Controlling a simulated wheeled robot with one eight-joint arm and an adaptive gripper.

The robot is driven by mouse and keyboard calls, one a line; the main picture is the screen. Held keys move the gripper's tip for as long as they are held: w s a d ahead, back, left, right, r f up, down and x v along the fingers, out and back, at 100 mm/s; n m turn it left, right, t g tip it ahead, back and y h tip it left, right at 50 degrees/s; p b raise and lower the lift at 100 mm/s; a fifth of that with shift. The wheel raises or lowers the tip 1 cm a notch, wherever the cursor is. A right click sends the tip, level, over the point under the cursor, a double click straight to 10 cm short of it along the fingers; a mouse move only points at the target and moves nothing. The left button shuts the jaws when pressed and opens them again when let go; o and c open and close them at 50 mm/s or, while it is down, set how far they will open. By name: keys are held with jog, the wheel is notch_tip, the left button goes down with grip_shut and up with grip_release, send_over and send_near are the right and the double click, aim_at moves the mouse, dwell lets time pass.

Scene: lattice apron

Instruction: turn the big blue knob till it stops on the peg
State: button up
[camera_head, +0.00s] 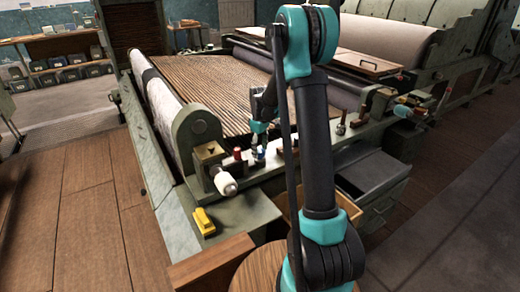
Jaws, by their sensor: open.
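A small blue knob (260,153) stands on the machine's front rail, left of my arm. It is small in the picture, and its peg cannot be made out. My gripper (257,141) points down just above the blue knob, partly in front of the slatted bed. The fingers are open and tiny here. Whether they touch the knob or are apart from it cannot be told. My arm's large links cover the area just right of the knob.
A red knob (237,154) and a white roller end (225,184) lie to the left. A yellow block (204,222) sits on the front left corner. The slatted bed (205,85) stretches behind. An open drawer (345,208) juts out below the rail at right.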

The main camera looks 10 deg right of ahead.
jog(key=c, duration=1.2)
jog(key=shift+o, duration=0.2)
